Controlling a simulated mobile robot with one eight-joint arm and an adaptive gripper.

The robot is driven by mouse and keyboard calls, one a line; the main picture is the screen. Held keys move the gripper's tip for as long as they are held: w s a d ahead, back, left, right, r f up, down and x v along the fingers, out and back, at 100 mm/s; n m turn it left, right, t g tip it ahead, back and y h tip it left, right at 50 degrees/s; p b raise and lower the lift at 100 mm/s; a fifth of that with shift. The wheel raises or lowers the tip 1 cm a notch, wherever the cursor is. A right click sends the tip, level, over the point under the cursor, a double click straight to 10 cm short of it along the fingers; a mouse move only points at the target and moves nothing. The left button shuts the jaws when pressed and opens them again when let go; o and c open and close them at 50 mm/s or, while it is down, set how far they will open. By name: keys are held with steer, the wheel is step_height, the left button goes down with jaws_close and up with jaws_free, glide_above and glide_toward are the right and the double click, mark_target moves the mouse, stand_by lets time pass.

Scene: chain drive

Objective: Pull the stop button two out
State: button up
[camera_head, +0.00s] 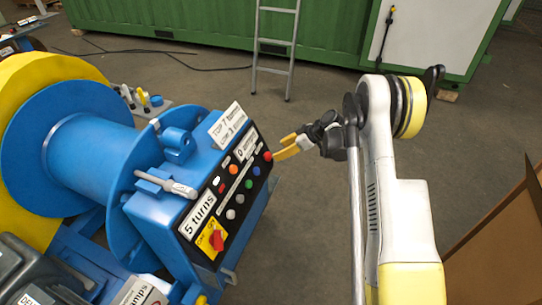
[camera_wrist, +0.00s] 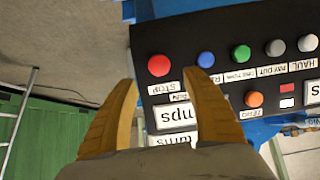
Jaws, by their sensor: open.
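The red stop button (camera_wrist: 158,65) is a round knob at the end of the black control panel, with a STOP label (camera_wrist: 165,87) beside it. In the wrist view it shows just beyond the gap between my fingertips. In the head view the red button (camera_head: 267,156) sits at the panel's right end, close to my yellow fingertips. My gripper (camera_head: 279,149) is open and empty. Its two fingers (camera_wrist: 160,77) are spread apart in the wrist view. I cannot tell whether a finger touches the button.
The panel (camera_head: 231,187) also bears several coloured buttons and a red rotary switch (camera_head: 216,240). A blue winch drum (camera_head: 88,155) stands to the left. A ladder (camera_head: 276,45) and green container (camera_head: 200,30) are behind. A brown box (camera_head: 500,250) is at right. Floor beyond the panel is clear.

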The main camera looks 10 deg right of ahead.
mark_target(269, 155)
steer(key=b+x, duration=0.2)
steer(key=x, duration=0.6)
steer(key=shift+w+a+f+b, duration=0.1)
steer(key=shift+b, duration=0.2)
jaws_close()
